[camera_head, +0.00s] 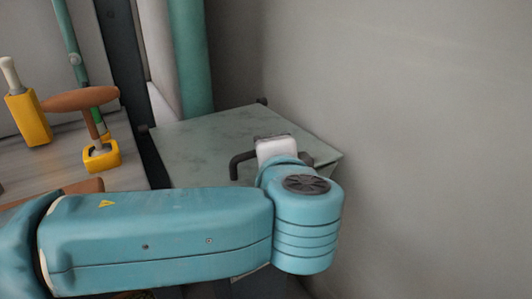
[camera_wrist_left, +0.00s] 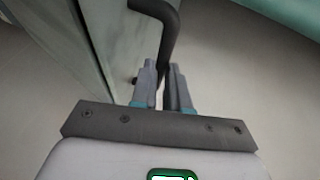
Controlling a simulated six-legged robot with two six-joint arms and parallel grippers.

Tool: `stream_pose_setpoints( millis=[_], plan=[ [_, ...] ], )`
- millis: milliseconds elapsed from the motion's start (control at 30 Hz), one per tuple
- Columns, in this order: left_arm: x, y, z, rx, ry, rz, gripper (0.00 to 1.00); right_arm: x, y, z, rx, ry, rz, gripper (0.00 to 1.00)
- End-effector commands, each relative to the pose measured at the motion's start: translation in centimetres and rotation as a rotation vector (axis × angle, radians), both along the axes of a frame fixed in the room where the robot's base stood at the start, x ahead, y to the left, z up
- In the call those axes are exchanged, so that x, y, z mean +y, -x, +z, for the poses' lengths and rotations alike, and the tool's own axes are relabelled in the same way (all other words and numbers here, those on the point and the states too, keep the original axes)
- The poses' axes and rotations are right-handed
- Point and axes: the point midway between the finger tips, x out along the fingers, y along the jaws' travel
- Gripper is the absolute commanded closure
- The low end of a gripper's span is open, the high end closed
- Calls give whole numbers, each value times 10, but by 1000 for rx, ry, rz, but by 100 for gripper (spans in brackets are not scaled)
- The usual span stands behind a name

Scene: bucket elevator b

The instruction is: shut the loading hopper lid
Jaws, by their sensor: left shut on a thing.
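The hopper lid (camera_head: 205,135) is a grey-green flat panel in the middle of the head view, with a dark knob at each far corner. Its dark bar handle (camera_head: 238,163) sticks out near the front edge. My left arm crosses the lower head view, and its wrist hides the lid's front and the hopper below. In the left wrist view, the fingers of my left gripper (camera_wrist_left: 165,88) are shut around the dark handle (camera_wrist_left: 165,20). The lid also shows there on the left (camera_wrist_left: 55,45). I cannot tell how far the lid is open. My right gripper is out of view.
A bench (camera_head: 125,168) on the left carries a yellow block with a pale handle (camera_head: 28,115) and a brown-topped tool with a yellow base (camera_head: 100,156). A green pipe (camera_head: 190,60) rises behind the lid. A bare grey wall (camera_head: 420,140) closes the right side.

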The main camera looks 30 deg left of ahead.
Motion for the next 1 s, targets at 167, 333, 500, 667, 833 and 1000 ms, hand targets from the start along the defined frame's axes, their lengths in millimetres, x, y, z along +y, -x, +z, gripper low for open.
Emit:
stream_pose_setpoints(
  millis=[167,333,500,667,833,1000],
  plan=[
    [-2,0,-14,0,2,-3,100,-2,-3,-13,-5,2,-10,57],
    [-3,1,-18,6,5,-3,100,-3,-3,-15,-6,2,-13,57],
    [-4,1,-20,11,4,-4,100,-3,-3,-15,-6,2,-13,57],
    [-4,0,-20,12,3,-4,100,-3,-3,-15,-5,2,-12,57],
    [-4,0,-20,11,2,-4,60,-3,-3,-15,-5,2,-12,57],
    [-3,0,-19,10,4,-2,60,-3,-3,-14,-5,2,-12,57]
  ],
)
